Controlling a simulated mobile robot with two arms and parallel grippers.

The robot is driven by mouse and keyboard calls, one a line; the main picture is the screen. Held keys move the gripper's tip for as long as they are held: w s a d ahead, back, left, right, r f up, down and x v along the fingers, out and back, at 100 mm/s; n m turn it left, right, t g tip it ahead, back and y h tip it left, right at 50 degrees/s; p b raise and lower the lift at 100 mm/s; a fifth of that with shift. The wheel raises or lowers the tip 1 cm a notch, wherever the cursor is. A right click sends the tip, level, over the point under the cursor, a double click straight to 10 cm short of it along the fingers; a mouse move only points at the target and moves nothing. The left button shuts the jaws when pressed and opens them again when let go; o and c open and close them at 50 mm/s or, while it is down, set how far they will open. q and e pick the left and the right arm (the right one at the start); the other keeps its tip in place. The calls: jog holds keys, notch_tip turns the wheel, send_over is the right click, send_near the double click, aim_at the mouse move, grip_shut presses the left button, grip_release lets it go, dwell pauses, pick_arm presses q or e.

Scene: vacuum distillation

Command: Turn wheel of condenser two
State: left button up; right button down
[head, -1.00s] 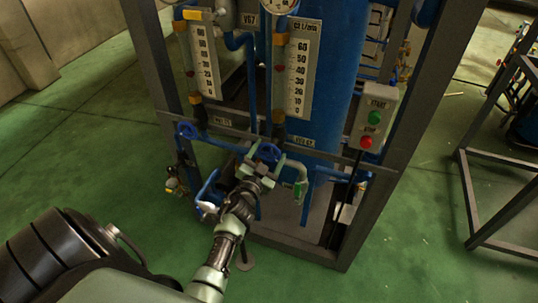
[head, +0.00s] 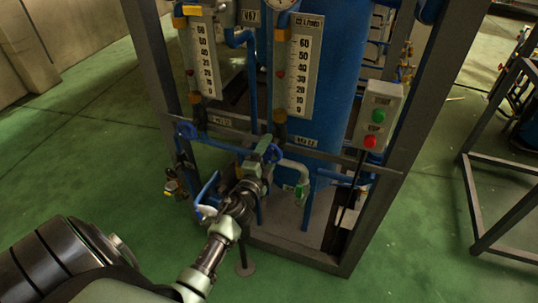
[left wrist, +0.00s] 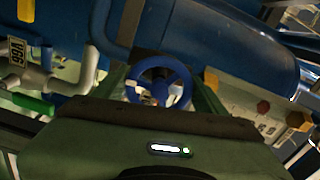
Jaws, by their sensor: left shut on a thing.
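The blue handwheel (left wrist: 160,86) sits between the two fingers of my left gripper in the left wrist view, with its rim and spokes showing. My left gripper (head: 265,153) reaches it below the right flow meter (head: 299,68), which is marked C2 L/min. The gripper is shut on this wheel and hides most of it in the head view. My right gripper is not in view.
The grey frame (head: 375,215) stands close right of my arm. A control box (head: 378,115) with green and red buttons hangs on it. A green-handled valve (head: 301,190) is just right of the gripper. Green floor (head: 85,160) is open at left.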

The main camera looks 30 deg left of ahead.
pick_arm(q)
jog(key=m, duration=0.6)
jog(key=shift+m+b, duration=0.3)
jog(key=shift+b, duration=0.1)
jog(key=m, duration=0.6)
jog(key=shift+d, duration=0.1)
jog(key=o, duration=1.4)
jog(key=shift+r, duration=0.1)
